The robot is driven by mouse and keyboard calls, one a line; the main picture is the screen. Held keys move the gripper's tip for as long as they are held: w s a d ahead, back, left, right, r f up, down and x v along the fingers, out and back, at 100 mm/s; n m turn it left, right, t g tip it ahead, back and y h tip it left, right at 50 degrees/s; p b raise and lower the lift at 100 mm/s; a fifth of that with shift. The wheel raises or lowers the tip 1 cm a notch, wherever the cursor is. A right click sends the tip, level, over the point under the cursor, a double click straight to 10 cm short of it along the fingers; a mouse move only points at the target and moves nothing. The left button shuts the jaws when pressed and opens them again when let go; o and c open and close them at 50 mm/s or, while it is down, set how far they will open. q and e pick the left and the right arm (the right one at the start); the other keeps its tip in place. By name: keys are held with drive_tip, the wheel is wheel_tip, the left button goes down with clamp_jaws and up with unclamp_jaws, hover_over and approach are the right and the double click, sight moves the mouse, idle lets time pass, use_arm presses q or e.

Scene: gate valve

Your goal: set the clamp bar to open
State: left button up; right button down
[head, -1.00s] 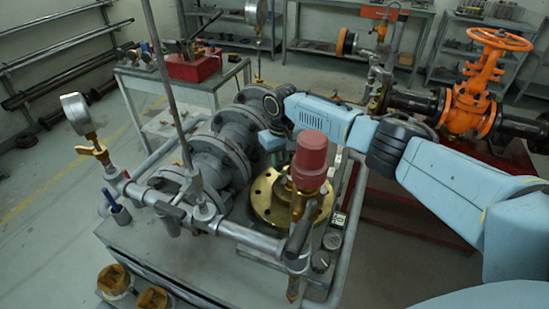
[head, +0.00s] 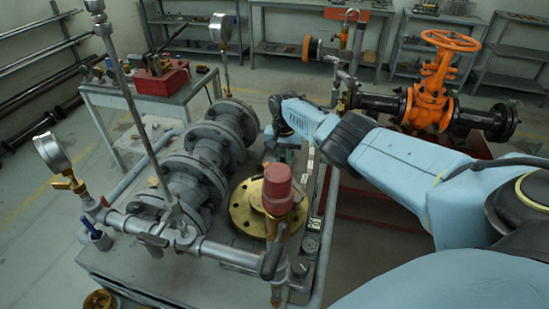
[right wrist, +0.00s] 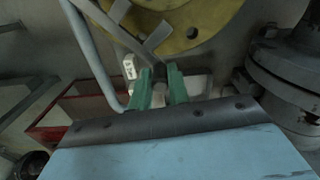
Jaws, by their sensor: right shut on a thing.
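My right gripper (head: 287,152) is beyond the brass flange in the head view, partly hidden by its own arm. In the right wrist view its green fingers (right wrist: 160,88) are shut on the end of a grey metal bar, which I take to be the clamp bar (right wrist: 118,32). The bar runs up and left from the fingers, past the brass flange (right wrist: 195,25), with a short branch beside it. In the head view I cannot make out the bar. The brass flange (head: 243,208) lies flat on the bench below a red cap (head: 278,188). My left gripper is not in view.
Grey flanged pipework (head: 190,165) stands left of my right gripper. A grey pipe with a gauge (head: 52,152) crosses the bench front. An orange gate valve (head: 430,90) stands at right behind my arm. A red toolbox (head: 160,78) is on the back table.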

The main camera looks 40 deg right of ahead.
drive_tip(key=shift+s+d+m, duration=0.25)
drive_tip(key=shift+d+m, duration=0.45)
drive_tip(key=shift+d, duration=0.1)
drive_tip(key=shift+r, duration=0.1)
drive_tip(key=c, duration=1.3)
unclamp_jaws()
wheel_tip(320, 180, up, 13)
drive_tip(key=p, duration=0.4)
drive_tip(key=shift+r, duration=0.15)
